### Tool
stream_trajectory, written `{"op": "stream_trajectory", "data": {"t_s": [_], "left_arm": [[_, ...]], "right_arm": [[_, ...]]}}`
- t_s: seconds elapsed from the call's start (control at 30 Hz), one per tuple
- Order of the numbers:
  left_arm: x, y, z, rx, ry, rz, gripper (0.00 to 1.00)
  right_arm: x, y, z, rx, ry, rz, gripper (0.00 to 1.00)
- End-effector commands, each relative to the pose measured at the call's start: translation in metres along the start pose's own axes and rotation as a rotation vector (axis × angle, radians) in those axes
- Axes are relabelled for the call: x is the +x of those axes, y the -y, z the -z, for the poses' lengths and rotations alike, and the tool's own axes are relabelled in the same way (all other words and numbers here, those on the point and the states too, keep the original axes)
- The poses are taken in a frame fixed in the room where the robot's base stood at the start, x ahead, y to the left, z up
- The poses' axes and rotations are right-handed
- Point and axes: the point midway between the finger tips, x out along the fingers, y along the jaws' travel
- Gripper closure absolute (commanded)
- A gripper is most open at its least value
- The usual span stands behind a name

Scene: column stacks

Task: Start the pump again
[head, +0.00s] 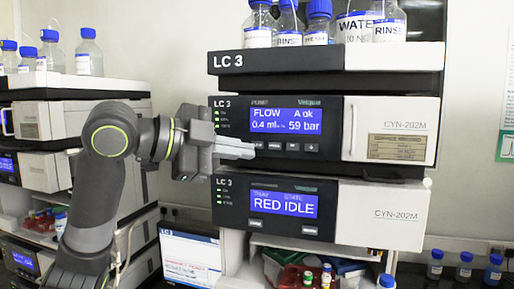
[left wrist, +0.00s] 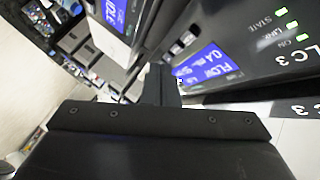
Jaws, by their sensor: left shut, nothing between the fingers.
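The pump module (head: 330,103) is in the middle of the LC 3 stack. Its blue display (head: 285,120) reads FLOW, A ok, 0.4 and 59 bar, and it also shows in the left wrist view (left wrist: 207,66). A row of small dark buttons (head: 293,147) lies under the display; they show in the left wrist view too (left wrist: 183,42). My left gripper (head: 250,151) is shut and empty. Its tips are at the left end of the button row; I cannot tell whether they touch a button. The green status lights (head: 217,116) are lit. My right gripper is not in view.
Below the pump, another module's display (head: 284,204) reads RED IDLE. Several blue-capped bottles (head: 318,22) stand in the tray (head: 330,59) on top. A second stack (head: 40,118) is at the left, a laptop screen (head: 190,260) at lower left, and red vial racks (head: 300,277) are below.

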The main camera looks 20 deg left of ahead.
Motion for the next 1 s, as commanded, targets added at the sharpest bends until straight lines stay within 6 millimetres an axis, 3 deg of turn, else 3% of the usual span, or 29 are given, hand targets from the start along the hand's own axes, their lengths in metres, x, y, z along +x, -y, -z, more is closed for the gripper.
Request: {"op": "stream_trajectory", "data": {"t_s": [0.3,0.87,1.0], "left_arm": [[-0.016,-0.011,0.011,0.0,0.001,0.0,1.0],[-0.016,-0.011,0.011,-0.001,0.001,-0.001,1.0],[-0.008,-0.02,-0.001,-0.03,0.016,-0.008,1.0]], "right_arm": [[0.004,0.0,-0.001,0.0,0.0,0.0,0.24],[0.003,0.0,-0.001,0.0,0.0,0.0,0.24],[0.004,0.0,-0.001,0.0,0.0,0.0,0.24]]}}
